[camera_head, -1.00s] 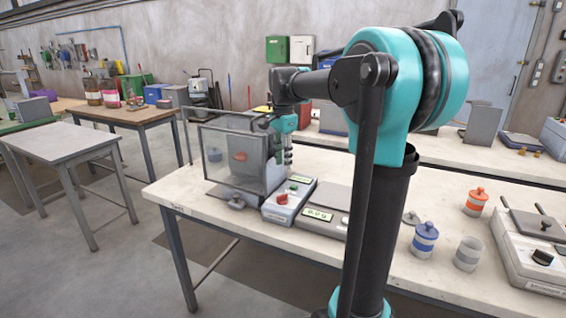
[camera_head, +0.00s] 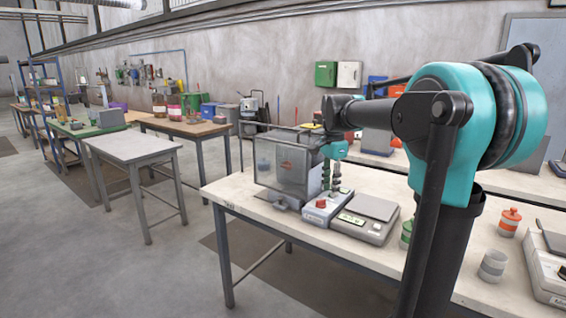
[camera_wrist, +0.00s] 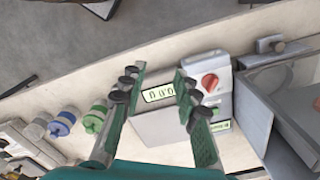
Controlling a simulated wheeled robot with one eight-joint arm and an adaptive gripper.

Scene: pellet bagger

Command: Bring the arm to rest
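My gripper (camera_head: 332,172) hangs at the end of my arm, fingers down, beside the bagger's clear-sided box (camera_head: 285,165). In the wrist view the gripper (camera_wrist: 160,88) has its two green fingers well apart with nothing between them. Below the fingers is the scale (camera_wrist: 158,122) with its lit display. The control box (camera_wrist: 217,95) with a red knob is just right of the fingers, and part of it is hidden by the right finger. My arm reaches from the right over the bench, with its elbow bent.
The scale (camera_head: 368,221) stands on the white bench (camera_head: 240,191). An orange-and-white jar (camera_head: 509,222) and a grey-and-white jar (camera_head: 493,266) are on the right. Blue (camera_wrist: 62,123) and green (camera_wrist: 95,118) jars are left of the fingers. Open floor lies left of the bench.

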